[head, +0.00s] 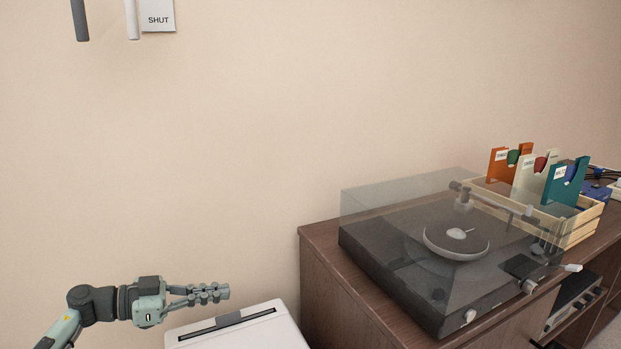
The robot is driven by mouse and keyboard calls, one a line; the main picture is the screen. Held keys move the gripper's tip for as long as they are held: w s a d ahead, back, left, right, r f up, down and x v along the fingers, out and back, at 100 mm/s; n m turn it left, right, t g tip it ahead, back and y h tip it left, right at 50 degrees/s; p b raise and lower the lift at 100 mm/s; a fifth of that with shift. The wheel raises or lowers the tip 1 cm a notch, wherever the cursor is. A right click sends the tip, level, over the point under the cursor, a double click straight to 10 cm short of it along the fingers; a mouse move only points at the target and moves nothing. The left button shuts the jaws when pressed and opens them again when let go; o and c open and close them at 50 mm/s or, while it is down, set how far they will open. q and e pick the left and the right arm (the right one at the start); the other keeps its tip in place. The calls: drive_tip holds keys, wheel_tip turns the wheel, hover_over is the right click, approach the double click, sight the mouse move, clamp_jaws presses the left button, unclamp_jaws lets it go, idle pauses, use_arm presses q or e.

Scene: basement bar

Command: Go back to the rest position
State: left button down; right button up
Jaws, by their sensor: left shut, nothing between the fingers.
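My left gripper (221,293) is shut and empty, with its fingers pressed together and pointing right. It is in the air at the lower left, above or in front of a white box-like unit (245,334) with a dark slot on top. I cannot tell how far it is from that unit. The left arm comes in from the bottom left corner. My right gripper is not in view.
A brown wooden cabinet (319,263) stands at the right. On it are a turntable (400,285) under a clear lid and a wooden crate (582,226) with coloured dividers. A "SHUT" sign (158,16) hangs on the wall.

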use_arm(q)
drive_tip(key=a+f+n+t+y, duration=0.4)
drive_tip(key=a+t+y, duration=0.15)
drive_tip(key=a, duration=0.25)
drive_tip(key=a+f+n+t+y, duration=0.4)
drive_tip(key=a+n+t+y, duration=0.1)
drive_tip(key=a+y, duration=0.2)
drive_tip(key=s+a+f+n+g+y, duration=0.2)
drive_tip(key=s+a+f+g+y, duration=0.4)
drive_tip(key=s+a+f, duration=0.5)
drive_tip(key=s+f+m+g, duration=0.1)
drive_tip(key=s+f+g, duration=0.4)
drive_tip(key=s, duration=0.4)
drive_tip(key=s+f+g, duration=0.3)
drive_tip(key=s+f, duration=0.3)
drive_tip(key=s, duration=0.4)
drive_tip(key=s+d+f+n+h, duration=0.1)
drive_tip(key=d+f, duration=0.1)
drive_tip(key=d, duration=0.7)
drive_tip(key=d+f+n+h, duration=0.1)
drive_tip(key=d+f, duration=0.2)
drive_tip(key=d, duration=0.6)
drive_tip(key=shift+s+d+n+h, duration=0.3)
drive_tip(key=shift+s+h, duration=0.05)
drive_tip(key=shift+s, duration=0.05)
